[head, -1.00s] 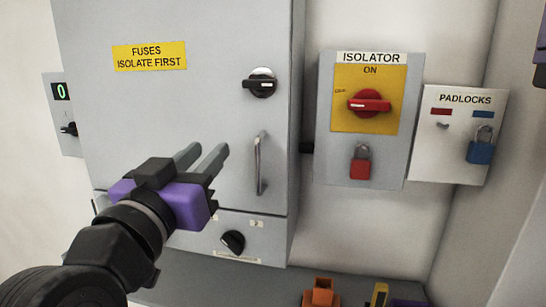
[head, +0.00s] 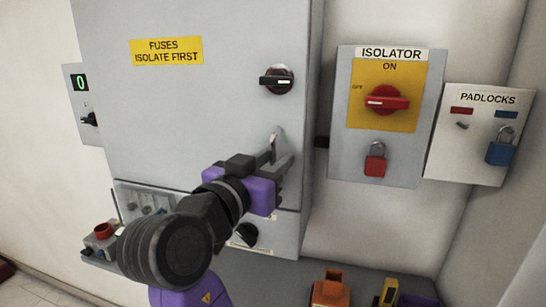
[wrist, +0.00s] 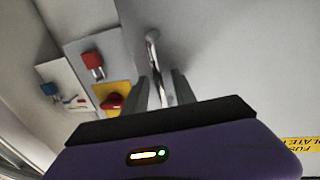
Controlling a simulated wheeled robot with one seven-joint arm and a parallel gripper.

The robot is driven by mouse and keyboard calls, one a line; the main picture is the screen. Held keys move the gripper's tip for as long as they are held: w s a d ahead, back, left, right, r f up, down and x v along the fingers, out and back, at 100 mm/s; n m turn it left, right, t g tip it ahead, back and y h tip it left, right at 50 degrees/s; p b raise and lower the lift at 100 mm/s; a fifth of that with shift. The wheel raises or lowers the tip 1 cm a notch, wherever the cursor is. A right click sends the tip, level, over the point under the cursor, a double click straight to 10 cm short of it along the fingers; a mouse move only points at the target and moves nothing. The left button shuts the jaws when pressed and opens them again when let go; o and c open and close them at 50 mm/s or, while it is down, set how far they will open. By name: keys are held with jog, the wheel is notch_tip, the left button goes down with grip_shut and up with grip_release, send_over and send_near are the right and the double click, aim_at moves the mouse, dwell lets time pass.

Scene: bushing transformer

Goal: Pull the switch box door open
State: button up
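The switch box door (head: 190,110) is a large grey panel with a yellow "FUSES ISOLATE FIRST" label. It looks shut. A black rotary knob (head: 277,80) sits near its right edge, with its pointer horizontal. The slim metal door handle (wrist: 153,45) stands upright below the knob; my gripper partly hides it in the head view. My gripper (head: 277,157) is at the handle. In the wrist view the handle runs between my two fingers (wrist: 164,88), with a gap still showing, so they look open around it. Contact cannot be told.
To the right are the isolator box (head: 345,130) with a red knob and red padlock, and the padlocks board (head: 470,150). Below the door is a lower panel with a black knob (head: 246,235). An orange item (head: 331,290) lies on the grey surface beneath.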

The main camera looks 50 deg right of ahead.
jog(key=shift+c, duration=0.4)
grip_shut()
dwell(1.1)
